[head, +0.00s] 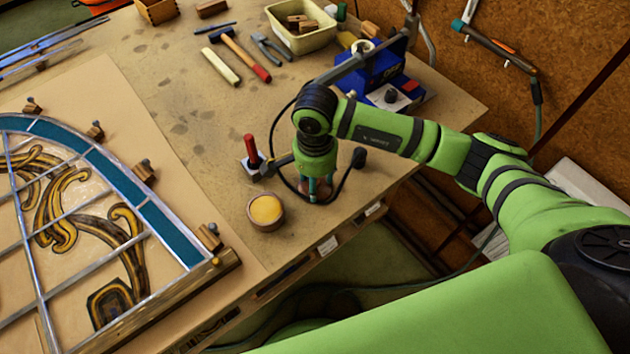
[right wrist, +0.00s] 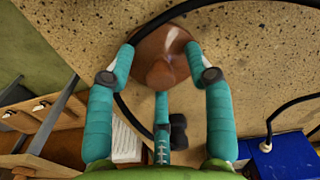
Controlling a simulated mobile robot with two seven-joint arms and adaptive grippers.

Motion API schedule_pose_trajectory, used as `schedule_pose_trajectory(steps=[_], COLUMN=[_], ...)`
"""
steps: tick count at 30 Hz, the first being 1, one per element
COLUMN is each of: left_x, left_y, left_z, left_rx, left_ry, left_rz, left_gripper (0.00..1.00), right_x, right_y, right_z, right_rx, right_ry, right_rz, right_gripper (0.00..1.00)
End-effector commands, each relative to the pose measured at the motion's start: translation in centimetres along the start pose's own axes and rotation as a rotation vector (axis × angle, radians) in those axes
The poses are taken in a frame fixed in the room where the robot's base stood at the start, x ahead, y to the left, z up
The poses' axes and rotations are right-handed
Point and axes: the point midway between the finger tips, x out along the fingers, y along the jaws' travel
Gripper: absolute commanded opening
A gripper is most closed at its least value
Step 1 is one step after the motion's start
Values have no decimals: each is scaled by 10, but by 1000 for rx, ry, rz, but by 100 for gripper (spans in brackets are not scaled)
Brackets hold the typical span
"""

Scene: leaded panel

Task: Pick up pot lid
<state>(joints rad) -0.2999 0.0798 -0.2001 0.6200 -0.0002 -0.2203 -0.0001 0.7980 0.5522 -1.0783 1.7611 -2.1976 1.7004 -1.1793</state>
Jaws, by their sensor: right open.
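The pot lid (right wrist: 160,37) is a reddish-brown round piece with a raised knob, seen from above in the right wrist view. It rests on the worktable, or on something hidden beneath it. In the head view only a bit of copper brown (head: 323,188) shows under my right gripper (head: 317,190). The right gripper also shows in the wrist view (right wrist: 161,65), its teal fingers open, two at the sides of the lid and one on the near side. The knob lies between them. I cannot tell whether they touch it. My left gripper is not in view.
A black cable loops around my right gripper. A red-handled tool (head: 251,150) on a stand and a round pot of yellow stuff (head: 266,210) stand close to the left. A blue box (head: 378,72) stands behind. The leaded panel (head: 90,215) fills the left.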

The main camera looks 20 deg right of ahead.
Motion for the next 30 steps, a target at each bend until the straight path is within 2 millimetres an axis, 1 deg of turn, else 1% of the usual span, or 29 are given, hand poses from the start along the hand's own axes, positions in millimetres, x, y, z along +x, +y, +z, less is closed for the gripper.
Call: schedule_pose_trajectory(steps=[3, 4, 5, 6, 7, 8, 18, 22, 26, 29, 30], left_x=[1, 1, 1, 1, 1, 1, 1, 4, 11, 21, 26], left_y=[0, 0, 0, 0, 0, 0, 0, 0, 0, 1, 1], left_z=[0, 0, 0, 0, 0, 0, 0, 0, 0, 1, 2], left_rx=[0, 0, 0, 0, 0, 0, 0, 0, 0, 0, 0], left_ry=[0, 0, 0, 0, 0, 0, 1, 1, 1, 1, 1], left_rz=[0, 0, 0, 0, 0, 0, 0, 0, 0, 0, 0], left_gripper=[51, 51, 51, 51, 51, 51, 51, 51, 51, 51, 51], right_x=[0, 0, 0, 0, 0, 0, 0, -4, -14, -30, -38], right_y=[0, 0, 0, 0, 0, 0, 0, 0, -1, -2, -2], right_z=[0, 0, 0, 0, 0, 0, 0, 0, -1, -1, -1], right_rx=[0, 0, 0, 0, 0, 0, 0, 0, 1, 0, -2], right_ry=[0, -1, -1, -1, -1, -1, -1, -1, 0, 2, 2], right_rz=[0, 0, 0, 0, 0, 0, 0, -1, -4, -7, -8], right_gripper=[53, 49, 37, 21, 9, 0, 0, 0, 0, 0, 0])
